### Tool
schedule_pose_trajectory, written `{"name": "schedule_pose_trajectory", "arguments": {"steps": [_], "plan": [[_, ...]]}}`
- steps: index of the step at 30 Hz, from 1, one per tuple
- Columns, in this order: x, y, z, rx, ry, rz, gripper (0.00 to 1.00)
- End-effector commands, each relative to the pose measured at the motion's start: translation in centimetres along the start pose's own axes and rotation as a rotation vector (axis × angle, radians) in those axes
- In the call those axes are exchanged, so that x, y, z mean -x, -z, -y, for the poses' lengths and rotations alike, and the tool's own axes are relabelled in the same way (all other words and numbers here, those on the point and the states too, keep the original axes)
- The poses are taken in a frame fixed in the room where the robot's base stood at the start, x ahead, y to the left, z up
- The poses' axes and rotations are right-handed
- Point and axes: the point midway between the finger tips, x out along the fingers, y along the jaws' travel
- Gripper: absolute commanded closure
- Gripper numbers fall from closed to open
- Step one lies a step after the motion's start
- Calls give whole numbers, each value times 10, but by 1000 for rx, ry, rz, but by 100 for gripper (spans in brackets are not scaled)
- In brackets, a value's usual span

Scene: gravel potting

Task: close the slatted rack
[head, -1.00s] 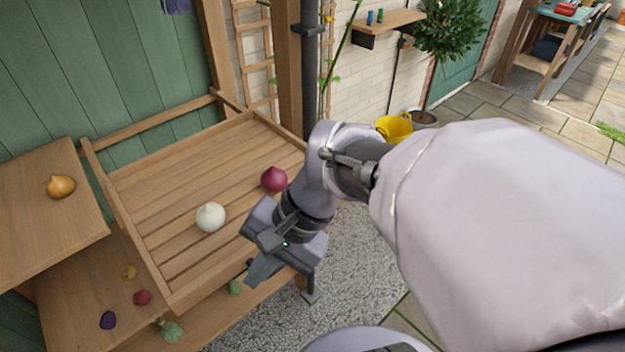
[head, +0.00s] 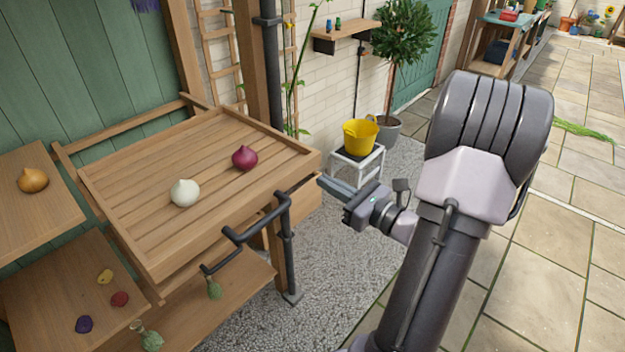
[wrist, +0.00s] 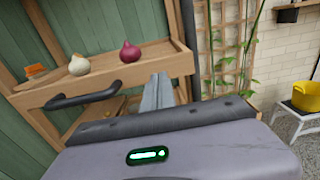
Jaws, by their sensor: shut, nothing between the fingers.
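The slatted rack (head: 160,228) is a wooden tray with slats and a raised rim. It juts forward, with a gap between it and the wooden rail behind it. A white onion (head: 184,193) and a red onion (head: 244,157) rest on its slats. A dark bar handle (head: 258,230) runs along its front; it also shows in the wrist view (wrist: 82,97). My gripper (head: 322,182) is shut and empty, just right of the rack's front right corner and apart from the handle. In the wrist view its fingers (wrist: 158,92) point towards the rack's right end.
A side shelf holds a brown onion (head: 33,180). A lower shelf holds several small vegetables and a green bottle (head: 147,338). A yellow bucket (head: 360,137) stands on a white stool (head: 357,163) behind my gripper. Gravel and paving lie open to the right.

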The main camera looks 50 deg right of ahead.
Motion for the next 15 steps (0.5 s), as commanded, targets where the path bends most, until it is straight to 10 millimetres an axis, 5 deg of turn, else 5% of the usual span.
{"name": "schedule_pose_trajectory", "arguments": {"steps": [6,15], "plan": [[-35,2,-1,2,-3,0,100],[-46,0,-1,-1,-1,0,100]]}}
